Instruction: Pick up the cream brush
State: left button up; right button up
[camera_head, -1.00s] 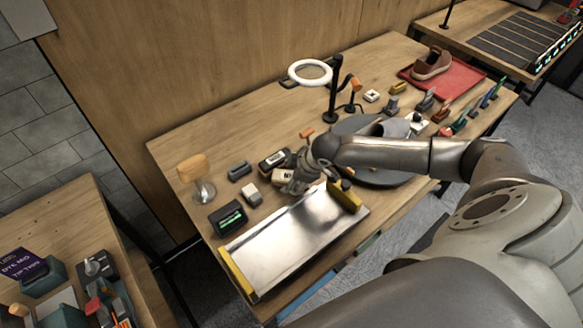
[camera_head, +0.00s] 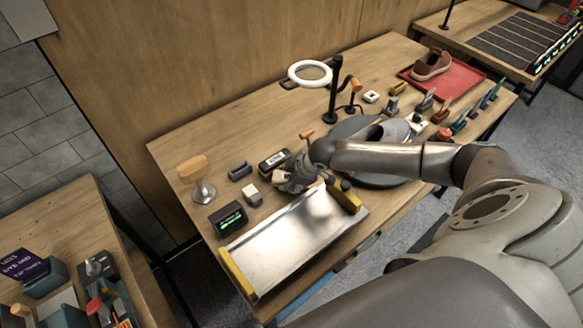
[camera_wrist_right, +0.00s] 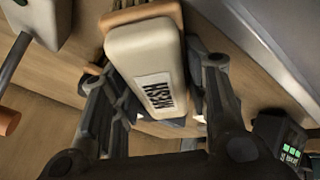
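The cream brush (camera_wrist_right: 142,50) is a rounded cream block with dark lettering and a wooden layer along its far edge. In the right wrist view it lies between the two fingers of my right gripper (camera_wrist_right: 155,92), which press close on both its sides. My right gripper appears shut on it. In the head view, my right gripper (camera_head: 297,180) is low over the workbench, behind the metal tray, and the brush is mostly hidden by the fingers. Its bristles are hard to make out. My left gripper is not in view.
The metal tray (camera_head: 290,240) with yellow ends lies in front. A black box with a green display (camera_head: 228,218), a small pale block (camera_head: 252,195), a dark labelled block (camera_head: 274,161) and a wooden-topped stand (camera_head: 195,178) are left. A ring lamp (camera_head: 310,73) stands behind.

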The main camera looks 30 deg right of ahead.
jog(key=c, duration=0.4)
jog(key=shift+r, duration=0.1)
jog(key=shift+r+b, duration=0.45)
jog(key=shift+r, duration=0.05)
notch_tip(320, 180, up, 2)
jog(key=shift+s+d+r+b, duration=0.1)
jog(key=shift+d+r+b, duration=0.1)
jog(key=shift+b, duration=0.25)
jog(key=shift+s+d+r+b, duration=0.55)
jog(key=shift+s+r, duration=1.05)
jog(key=shift+s, duration=0.6)
jog(key=shift+s+d+r+b, duration=0.6)
jog(key=shift+s+r, duration=1)
jog(key=shift+s, duration=0.6)
jog(key=shift+s+d+r+b, duration=0.55)
jog(key=shift+s+r, duration=1.05)
jog(key=shift+s, duration=0.6)
jog(key=shift+a, duration=0.15)
